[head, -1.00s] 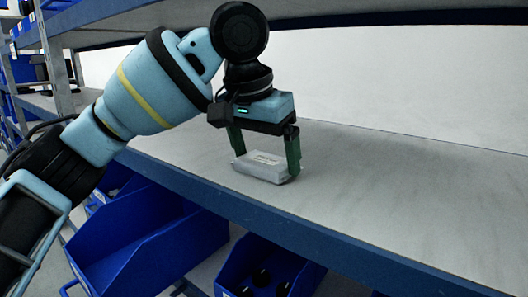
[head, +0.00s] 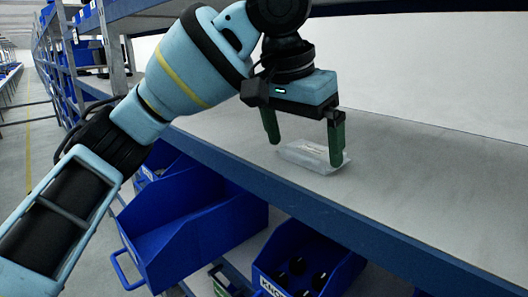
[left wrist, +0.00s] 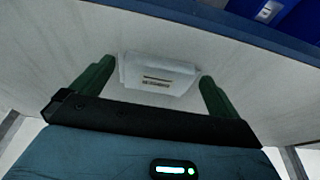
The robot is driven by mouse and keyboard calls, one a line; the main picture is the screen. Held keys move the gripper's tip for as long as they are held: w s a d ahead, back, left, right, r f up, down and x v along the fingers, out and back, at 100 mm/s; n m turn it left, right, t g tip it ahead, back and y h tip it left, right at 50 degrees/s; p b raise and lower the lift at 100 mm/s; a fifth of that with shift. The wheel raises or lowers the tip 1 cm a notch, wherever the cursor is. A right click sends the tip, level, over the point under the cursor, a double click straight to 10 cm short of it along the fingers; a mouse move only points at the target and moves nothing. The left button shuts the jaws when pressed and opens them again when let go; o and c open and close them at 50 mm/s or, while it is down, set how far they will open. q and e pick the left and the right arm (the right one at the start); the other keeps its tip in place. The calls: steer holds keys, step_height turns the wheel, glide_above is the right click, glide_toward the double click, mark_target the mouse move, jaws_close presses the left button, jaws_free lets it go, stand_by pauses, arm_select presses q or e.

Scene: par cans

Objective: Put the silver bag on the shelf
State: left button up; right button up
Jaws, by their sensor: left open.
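The silver bag (head: 306,153) lies flat on the shelf (head: 420,165), near its front edge, with a printed label on top. My left gripper (head: 304,152) is open just above and around the bag, with one green finger on each side. In the left wrist view the bag (left wrist: 158,77) sits between the two fingertips (left wrist: 158,80), and a gap shows on each side. My right gripper is not in view.
Blue bins (head: 190,225) stand below the shelf, one with dark round items (head: 300,268). Another shelf board (head: 420,5) is overhead. The shelf is clear to the right of the bag. An aisle (head: 30,150) runs at the far left.

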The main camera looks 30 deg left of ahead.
arm_select(q)
steer(key=s+a, duration=0.3)
steer(key=s, duration=0.6)
steer(key=shift+w+a, duration=0.1)
